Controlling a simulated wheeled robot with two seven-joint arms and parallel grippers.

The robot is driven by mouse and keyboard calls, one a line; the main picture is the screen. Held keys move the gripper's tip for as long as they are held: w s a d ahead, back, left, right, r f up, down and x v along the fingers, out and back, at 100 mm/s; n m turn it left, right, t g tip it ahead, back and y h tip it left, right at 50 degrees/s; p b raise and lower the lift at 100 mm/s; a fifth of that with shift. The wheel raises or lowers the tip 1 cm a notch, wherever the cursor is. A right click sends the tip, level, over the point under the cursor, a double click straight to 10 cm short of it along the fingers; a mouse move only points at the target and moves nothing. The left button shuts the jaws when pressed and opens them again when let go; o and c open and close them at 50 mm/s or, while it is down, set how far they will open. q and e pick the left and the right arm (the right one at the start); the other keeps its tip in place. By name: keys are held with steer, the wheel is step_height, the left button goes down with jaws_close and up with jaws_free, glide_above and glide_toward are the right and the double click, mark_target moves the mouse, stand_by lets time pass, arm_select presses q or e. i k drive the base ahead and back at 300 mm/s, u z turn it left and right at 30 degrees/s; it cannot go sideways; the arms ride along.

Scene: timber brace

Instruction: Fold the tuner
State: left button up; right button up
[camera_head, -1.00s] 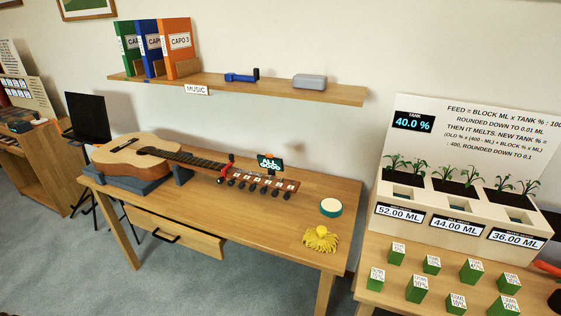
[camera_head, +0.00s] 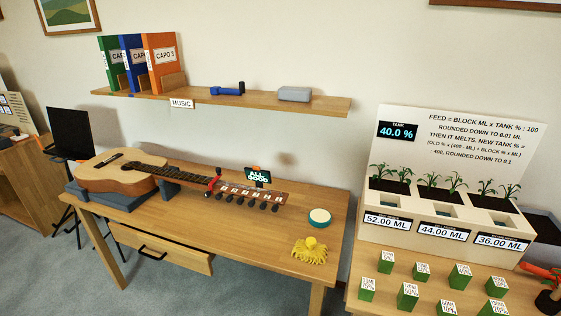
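The tuner (camera_head: 257,175) is a small dark device at the guitar's headstock. Its screen is raised, faces me and reads "ALL GOOD" in light letters. The guitar (camera_head: 120,176) lies on a dark support on the wooden table, with its neck pointing right. A red clamp-like piece (camera_head: 213,183) sits on the neck near the headstock, left of the tuner. The headstock (camera_head: 250,195) carries several dark pegs and small white labels. Neither of my grippers is in view.
The table (camera_head: 230,245) also holds a round teal-rimmed tin (camera_head: 319,217) and a yellow cloth (camera_head: 309,250). A shelf (camera_head: 220,105) with binders hangs above. At right, a planter (camera_head: 440,215) and several green blocks (camera_head: 407,295) stand on another table. The table's front middle is clear.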

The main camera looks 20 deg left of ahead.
mark_target(255, 173)
steer(key=k, duration=0.45)
steer(key=u, duration=0.55)
steer(key=i, duration=1.3)
steer(key=u, duration=0.1)
